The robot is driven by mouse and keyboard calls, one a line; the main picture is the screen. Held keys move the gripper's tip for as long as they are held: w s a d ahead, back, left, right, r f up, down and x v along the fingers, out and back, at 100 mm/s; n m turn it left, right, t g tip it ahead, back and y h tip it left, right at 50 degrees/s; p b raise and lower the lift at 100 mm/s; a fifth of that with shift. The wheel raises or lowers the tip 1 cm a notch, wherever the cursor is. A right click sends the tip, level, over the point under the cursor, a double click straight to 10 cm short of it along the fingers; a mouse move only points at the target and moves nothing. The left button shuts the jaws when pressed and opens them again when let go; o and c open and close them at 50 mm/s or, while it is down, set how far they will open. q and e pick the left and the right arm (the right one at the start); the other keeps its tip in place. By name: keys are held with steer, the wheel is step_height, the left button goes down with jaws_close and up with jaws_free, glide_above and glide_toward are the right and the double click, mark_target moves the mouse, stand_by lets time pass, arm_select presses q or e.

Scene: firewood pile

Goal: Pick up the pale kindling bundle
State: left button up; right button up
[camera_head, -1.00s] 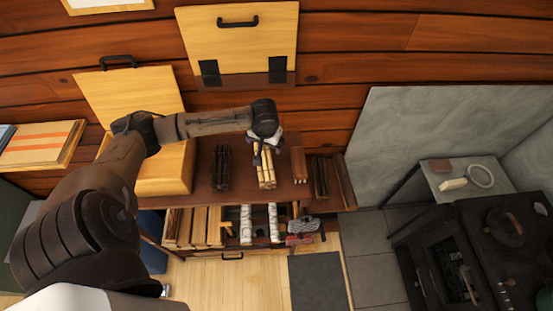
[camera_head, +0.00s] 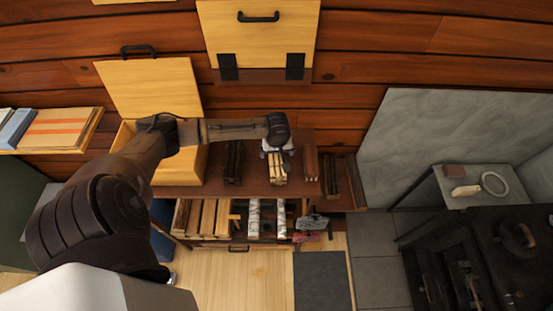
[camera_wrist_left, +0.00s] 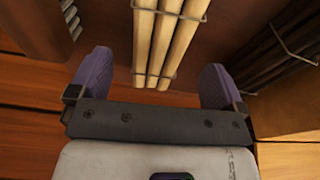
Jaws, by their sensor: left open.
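The pale kindling bundle (camera_head: 278,170) lies on the dark wooden shelf top (camera_head: 205,178) among darker bundles. In the left wrist view the bundle (camera_wrist_left: 165,40) is several pale sticks tied with thin wire. My left gripper (camera_head: 277,154) is above the wall-side end of the bundle. In the left wrist view its two purple fingers (camera_wrist_left: 155,75) are spread open, one on each side of the bundle with gaps. Nothing is held. My right gripper is not in view.
A dark bundle (camera_head: 234,162) lies left of the pale one, a reddish-brown bundle (camera_head: 311,164) close to its right. An open yellow box (camera_head: 182,165) stands further left.

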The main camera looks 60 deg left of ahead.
mark_target(277, 156)
arm_select(q)
steer(key=shift+w+a+f+p, duration=0.1)
steer(key=shift+a+f+p, duration=0.05)
steer(key=shift+f, duration=0.85)
steer(key=shift+w+a+f+p, duration=0.1)
steer(key=shift+f+p, duration=0.05)
steer(key=shift+f, duration=0.8)
steer(key=shift+a+f+p, duration=0.15)
steer(key=shift+f, duration=0.85)
steer(key=shift+c, duration=0.4)
steer(key=c, duration=1.1)
